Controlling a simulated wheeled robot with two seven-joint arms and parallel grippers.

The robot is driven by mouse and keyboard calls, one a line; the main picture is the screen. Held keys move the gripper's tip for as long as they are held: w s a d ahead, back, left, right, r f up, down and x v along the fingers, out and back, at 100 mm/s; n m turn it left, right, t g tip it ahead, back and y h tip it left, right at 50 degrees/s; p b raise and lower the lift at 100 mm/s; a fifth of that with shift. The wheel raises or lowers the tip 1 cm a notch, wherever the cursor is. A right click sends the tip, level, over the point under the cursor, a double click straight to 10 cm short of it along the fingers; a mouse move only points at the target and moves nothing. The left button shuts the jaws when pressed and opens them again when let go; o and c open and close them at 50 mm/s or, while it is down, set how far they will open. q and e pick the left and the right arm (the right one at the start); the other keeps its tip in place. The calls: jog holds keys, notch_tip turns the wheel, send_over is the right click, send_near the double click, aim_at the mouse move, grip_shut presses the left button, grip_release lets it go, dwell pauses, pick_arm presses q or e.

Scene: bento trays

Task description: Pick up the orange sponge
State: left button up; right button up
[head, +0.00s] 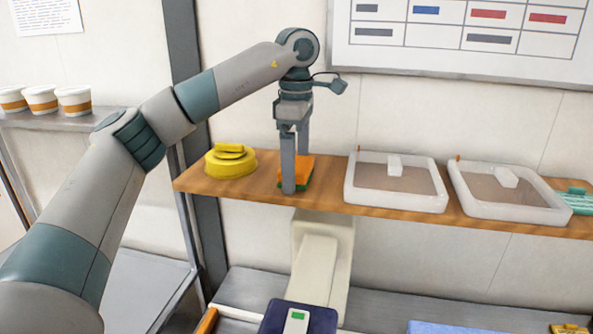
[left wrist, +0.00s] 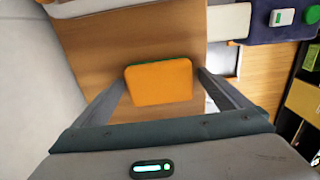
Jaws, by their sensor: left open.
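The orange sponge (head: 302,170) has a green underside and lies on the wooden shelf (head: 330,203), partly hidden behind my left gripper in the head view. In the left wrist view the sponge (left wrist: 160,82) lies between the two fingers, with a gap on each side. My left gripper (head: 295,188) points straight down at the sponge and is open. It also shows in the left wrist view (left wrist: 160,88), with nothing gripped. My right gripper is not in view.
On the shelf, a yellow round object (head: 230,162) sits left of the sponge. Two clear-lidded trays (head: 393,202) (head: 510,213) and a teal item (head: 578,200) stand to the right. Below are a dark blue object (head: 270,322) and a lower surface. White cups (head: 74,102) stand at far left.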

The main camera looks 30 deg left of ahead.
aim_at(301, 164)
pick_arm(q)
jog(key=c, duration=1.1)
jog(key=shift+r+b, duration=0.55)
jog(key=shift+r, duration=0.3)
jog(key=r, duration=0.1)
jog(key=d+r+b, duration=0.1)
jog(key=shift+r, duration=0.35)
jog(key=d+r, duration=0.2)
jog(key=d, duration=0.1)
jog(key=s+d+r+b, duration=0.1)
jog(key=d+r, duration=0.1)
jog(key=d, duration=0.2)
jog(key=d+r+b, duration=0.1)
jog(key=d+r, duration=0.1)
jog(key=d, duration=0.1)
jog(key=shift+s+d+r, duration=0.2)
jog(key=shift+d+r, duration=0.1)
jog(key=shift+d, duration=0.05)
jog(key=shift+a, duration=0.1)
